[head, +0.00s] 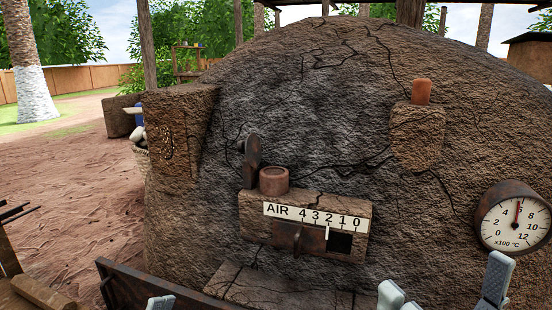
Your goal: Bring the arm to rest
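The task names no object, only an arm. My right gripper (443,287) is at the bottom right, below the round dial. Its grey fingertips stand apart with nothing seen between them, so it is open. Of my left gripper (160,302) only a grey fingertip shows at the bottom edge, left of the middle. The rest of it is out of frame, and I cannot tell whether it is open or shut.
The mud kiln (300,100) fills the middle and right. On it are an air slider box (317,215), a clay cup (274,180), an orange plug (422,92) and a temperature dial (515,216). A dark metal edge (150,288) lies low left. Open ground (70,180) lies left.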

